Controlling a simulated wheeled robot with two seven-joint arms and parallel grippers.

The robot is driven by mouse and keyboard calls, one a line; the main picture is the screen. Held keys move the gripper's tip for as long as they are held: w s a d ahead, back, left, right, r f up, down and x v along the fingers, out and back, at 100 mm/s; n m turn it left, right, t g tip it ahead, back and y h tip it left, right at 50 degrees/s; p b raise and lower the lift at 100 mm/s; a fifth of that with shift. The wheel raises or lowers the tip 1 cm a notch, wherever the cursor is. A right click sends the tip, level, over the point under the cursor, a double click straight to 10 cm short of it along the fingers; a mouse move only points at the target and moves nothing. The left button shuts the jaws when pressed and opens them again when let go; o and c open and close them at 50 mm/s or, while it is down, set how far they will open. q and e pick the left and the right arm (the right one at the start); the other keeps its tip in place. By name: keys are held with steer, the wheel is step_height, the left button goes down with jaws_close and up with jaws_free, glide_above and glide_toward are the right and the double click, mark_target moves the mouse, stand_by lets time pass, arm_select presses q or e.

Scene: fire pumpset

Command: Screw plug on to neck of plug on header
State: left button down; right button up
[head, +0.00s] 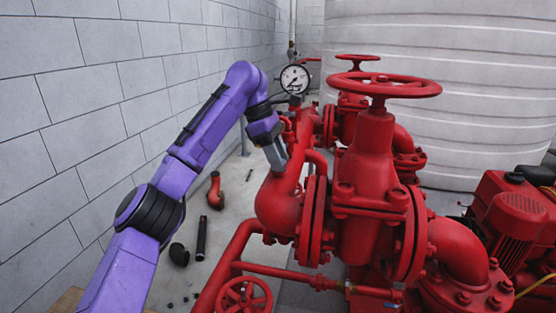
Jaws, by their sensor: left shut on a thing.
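My purple left arm reaches in from the left. Its grey left gripper (277,158) points down at the upper left side of the red header pipe (278,206). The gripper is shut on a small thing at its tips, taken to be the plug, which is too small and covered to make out. The neck on the header is also hidden by the gripper, so I cannot tell whether plug and neck touch. My right gripper is not in view.
A pressure gauge (295,79) stands just behind the gripper. Red valves with a large handwheel (378,85) fill the middle and right. A grey block wall (90,90) runs along the left. Loose pipe pieces (201,238) lie on the floor.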

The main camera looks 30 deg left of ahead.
arm_select(q)
steer(key=c, duration=0.8)
jaws_free()
steer(key=shift+o, duration=0.2)
